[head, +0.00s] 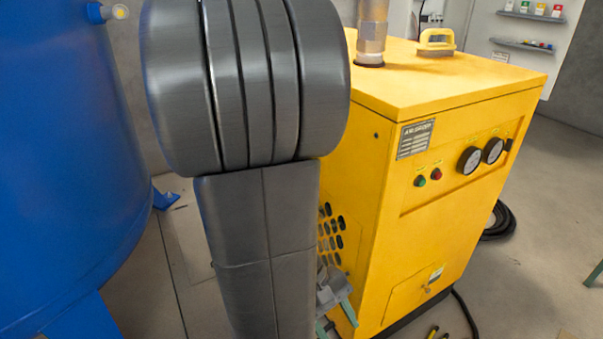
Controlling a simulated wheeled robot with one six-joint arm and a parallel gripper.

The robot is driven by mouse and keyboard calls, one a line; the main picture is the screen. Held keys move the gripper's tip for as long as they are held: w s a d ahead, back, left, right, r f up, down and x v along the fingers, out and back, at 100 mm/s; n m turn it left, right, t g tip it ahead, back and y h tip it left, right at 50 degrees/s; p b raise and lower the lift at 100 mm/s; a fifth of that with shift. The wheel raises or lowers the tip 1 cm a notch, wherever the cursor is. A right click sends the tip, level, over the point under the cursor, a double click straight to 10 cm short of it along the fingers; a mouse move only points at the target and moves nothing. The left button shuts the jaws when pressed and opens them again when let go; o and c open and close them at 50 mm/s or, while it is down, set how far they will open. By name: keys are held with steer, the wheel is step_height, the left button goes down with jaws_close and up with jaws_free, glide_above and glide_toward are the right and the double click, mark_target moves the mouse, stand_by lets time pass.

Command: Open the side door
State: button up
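The yellow cabinet (450,90) stands in the right half of the head view, showing its top, front and part of its left side. That left side has a perforated vent (338,236) and is largely hidden behind my dark grey arm. I cannot make out the side door's edges or handle. A light grey part with green tips, which looks like my gripper (337,304), shows low beside the cabinet's left side. My arm covers part of it, so its opening and any contact with the cabinet are unclear.
A large blue tank (60,150) fills the left. The cabinet front has gauges (482,156), buttons and a small lower hatch (415,290). A brush (436,43) and a metal pipe (371,30) are on top. A black hose (498,222) lies on the floor at right.

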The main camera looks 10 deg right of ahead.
steer(key=w+f+n+t+h+b, duration=0.1)
steer(key=w+f+n+h, duration=0.25)
steer(key=w+h, duration=0.2)
steer(key=w+f+n+t+h+b, duration=0.1)
steer(key=w+f+n+h+b, duration=0.1)
steer(key=w+f+n+h, duration=0.25)
steer(key=w+a+f+n+t+h+b, duration=0.1)
steer(key=w+a+f+n+t+b, duration=0.1)
steer(key=w+a+f+n+t, duration=0.65)
steer(key=w+d+b, duration=0.1)
steer(key=w+d, duration=0.1)
steer(key=d, duration=0.5)
steer(key=w+d+f+n+t+b, duration=0.1)
steer(key=w+d, duration=0.2)
steer(key=d, duration=0.4)
steer(key=shift+f, duration=0.3)
steer(key=shift+n, duration=0.25)
steer(key=shift+c, duration=0.3)
jaws_close()
